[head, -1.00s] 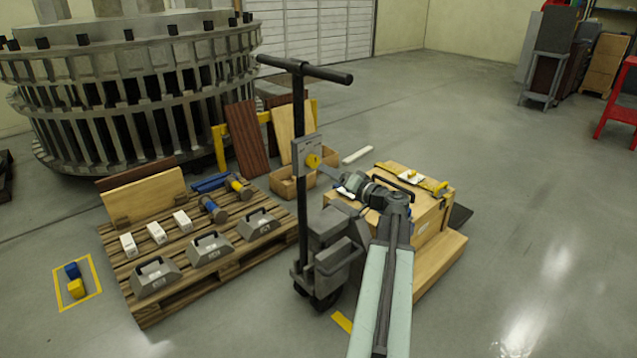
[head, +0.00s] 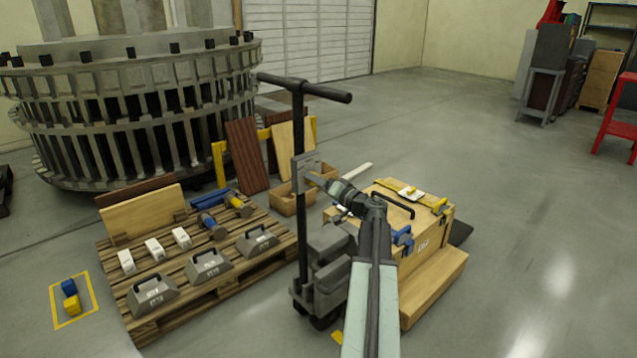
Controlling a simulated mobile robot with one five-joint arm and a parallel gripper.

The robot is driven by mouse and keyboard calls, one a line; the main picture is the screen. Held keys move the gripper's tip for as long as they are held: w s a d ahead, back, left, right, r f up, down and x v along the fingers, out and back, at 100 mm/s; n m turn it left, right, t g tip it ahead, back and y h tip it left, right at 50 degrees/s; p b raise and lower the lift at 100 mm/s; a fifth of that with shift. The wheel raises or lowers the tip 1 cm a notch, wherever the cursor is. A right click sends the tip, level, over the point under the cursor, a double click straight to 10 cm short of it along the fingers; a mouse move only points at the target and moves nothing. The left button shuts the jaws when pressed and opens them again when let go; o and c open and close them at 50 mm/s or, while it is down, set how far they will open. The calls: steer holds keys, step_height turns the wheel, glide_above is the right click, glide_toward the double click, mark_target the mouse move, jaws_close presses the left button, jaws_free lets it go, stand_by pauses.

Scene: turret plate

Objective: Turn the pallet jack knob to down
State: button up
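The pallet jack (head: 322,265) stands upright in the middle of the head view, with a black T-handle (head: 299,88) on top. A grey plate (head: 306,161) is fixed to its mast. The yellow knob on this plate is mostly or wholly hidden by my gripper. My gripper (head: 312,180) is at the lower right of the plate, its tips at or close to the knob's place. I cannot tell whether it touches the knob, or whether its fingers are open or shut. The knob's setting cannot be read.
A wooden crate (head: 428,222) with tools on top stands right of the jack, beneath my arm. A wooden pallet (head: 160,325) with handled weights and white boxes lies to the left. A large round metal structure (head: 130,110) stands behind.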

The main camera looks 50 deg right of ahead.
steer(key=c, duration=1)
steer(key=shift+d, duration=0.2)
steer(key=shift+c, duration=0.6)
steer(key=shift+a, duration=0.15)
steer(key=shift+m, duration=0.3)
steer(key=m, duration=0.9)
steer(key=shift+a, duration=0.1)
steer(key=shift+m, duration=0.3)
steer(key=o, duration=1.4)
steer(key=shift+c, duration=0.2)
